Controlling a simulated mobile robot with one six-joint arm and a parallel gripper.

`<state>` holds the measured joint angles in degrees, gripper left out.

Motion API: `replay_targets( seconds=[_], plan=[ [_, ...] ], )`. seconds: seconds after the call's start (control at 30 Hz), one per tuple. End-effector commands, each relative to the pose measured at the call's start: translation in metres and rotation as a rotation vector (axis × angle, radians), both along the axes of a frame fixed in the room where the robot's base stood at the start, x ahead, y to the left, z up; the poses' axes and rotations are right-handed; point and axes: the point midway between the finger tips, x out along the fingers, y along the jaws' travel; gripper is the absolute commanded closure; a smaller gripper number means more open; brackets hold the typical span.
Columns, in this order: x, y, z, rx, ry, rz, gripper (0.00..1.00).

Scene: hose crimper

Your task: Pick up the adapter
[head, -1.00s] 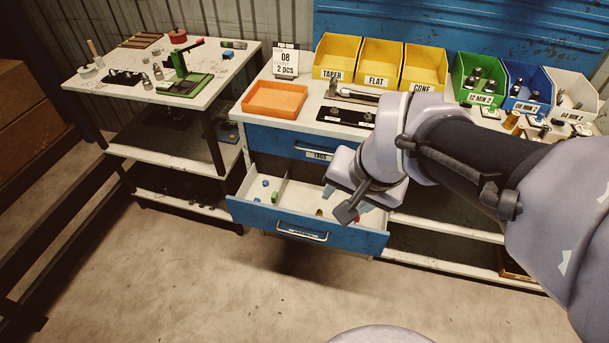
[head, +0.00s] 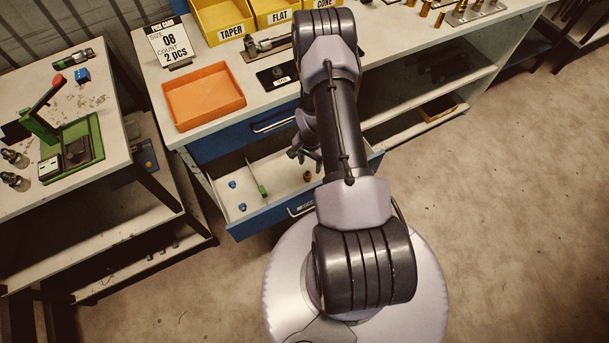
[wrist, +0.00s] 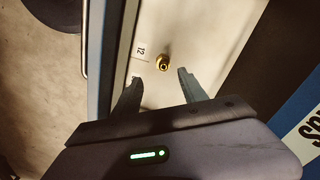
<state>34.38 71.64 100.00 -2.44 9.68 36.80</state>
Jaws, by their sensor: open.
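The adapter, a small brass fitting (wrist: 163,63), is in the open drawer's pale compartment in the wrist view, beside a label reading 12. In the head view a small brass piece (head: 307,176) shows in the drawer, close to my arm. My gripper (wrist: 158,82) is open and empty, its two fingers spread on either side of the line to the adapter, with the adapter just beyond the tips. In the head view my gripper (head: 304,154) is over the drawer, partly hidden by my arm.
The open drawer (head: 240,219) also holds blue pieces (head: 242,207) and a green piece (head: 263,191) left of my gripper. Above it are an orange tray (head: 203,98) and yellow bins (head: 226,20). A side table with a green press (head: 70,150) stands left.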

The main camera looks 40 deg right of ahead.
Motion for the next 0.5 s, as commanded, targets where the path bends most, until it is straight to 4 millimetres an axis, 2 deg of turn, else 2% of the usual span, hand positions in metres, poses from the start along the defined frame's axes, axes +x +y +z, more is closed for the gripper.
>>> replay_targets(
  seconds=[0.03, 0.1, 0.27, 0.5],
  plan=[
    [0.0, 0.0, -0.016, 0.001, 0.001, 0.001, 0.5],
    [0.0, 0.0, -0.027, 0.001, 0.0, 0.001, 0.5],
    [0.001, 0.0, -0.039, 0.0, 0.0, 0.002, 0.5],
    [0.006, -0.002, -0.084, 0.001, 0.001, 0.002, 0.5]
  ],
)
